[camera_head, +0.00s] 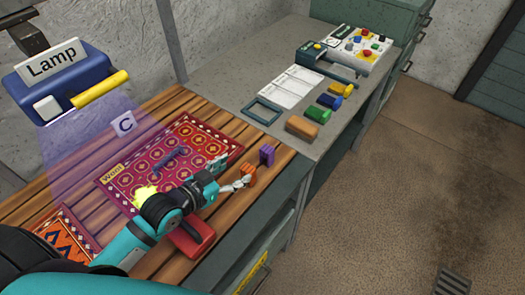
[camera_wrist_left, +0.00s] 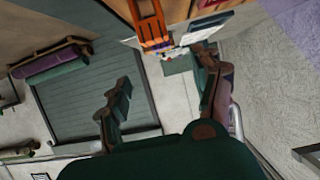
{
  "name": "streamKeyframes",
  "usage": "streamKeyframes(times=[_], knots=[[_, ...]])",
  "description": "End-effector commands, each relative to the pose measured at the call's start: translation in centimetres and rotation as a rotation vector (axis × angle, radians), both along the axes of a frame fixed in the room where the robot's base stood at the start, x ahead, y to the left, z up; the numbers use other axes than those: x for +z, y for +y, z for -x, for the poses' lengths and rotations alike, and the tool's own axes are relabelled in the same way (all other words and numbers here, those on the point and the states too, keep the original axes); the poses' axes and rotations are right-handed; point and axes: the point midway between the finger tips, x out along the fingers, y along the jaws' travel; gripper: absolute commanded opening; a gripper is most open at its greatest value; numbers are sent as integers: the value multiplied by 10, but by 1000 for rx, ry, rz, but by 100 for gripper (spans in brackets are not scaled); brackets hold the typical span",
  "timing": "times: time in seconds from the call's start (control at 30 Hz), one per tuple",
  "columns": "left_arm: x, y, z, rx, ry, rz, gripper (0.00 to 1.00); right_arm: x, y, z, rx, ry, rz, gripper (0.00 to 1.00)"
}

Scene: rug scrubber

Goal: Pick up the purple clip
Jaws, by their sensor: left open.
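The purple clip (camera_head: 267,154) stands on the wooden table near its right edge, just beyond an orange clip (camera_head: 248,173). My left gripper (camera_head: 236,184) is beside the orange clip, on the near side of the purple clip, and holds nothing that I can see. In the left wrist view, the fingers of this gripper (camera_wrist_left: 165,88) are spread apart with a gap between them. The orange item at the top of that view (camera_wrist_left: 152,30) looks like the orange clip. My right gripper is not in view.
A patterned rug (camera_head: 135,178) lies left of the clips. A red-handled item (camera_head: 190,238) is below my left arm. A blue lamp unit (camera_head: 62,85) hangs at upper left. The grey bench behind holds colored blocks (camera_head: 328,101), papers and a button panel (camera_head: 358,48).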

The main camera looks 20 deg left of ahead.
Motion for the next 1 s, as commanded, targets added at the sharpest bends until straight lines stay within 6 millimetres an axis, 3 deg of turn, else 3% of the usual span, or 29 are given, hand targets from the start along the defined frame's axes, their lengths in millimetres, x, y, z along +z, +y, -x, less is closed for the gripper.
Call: streamKeyframes(times=[0.4, 0.73, 1.0], knots=[[-30, -29, -78, 0, -1, 0, 65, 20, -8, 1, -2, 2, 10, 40], [-40, -37, -101, -1, 0, -1, 65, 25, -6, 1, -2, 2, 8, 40], [-48, -46, -135, -1, 0, 0, 65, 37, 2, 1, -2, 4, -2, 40]])
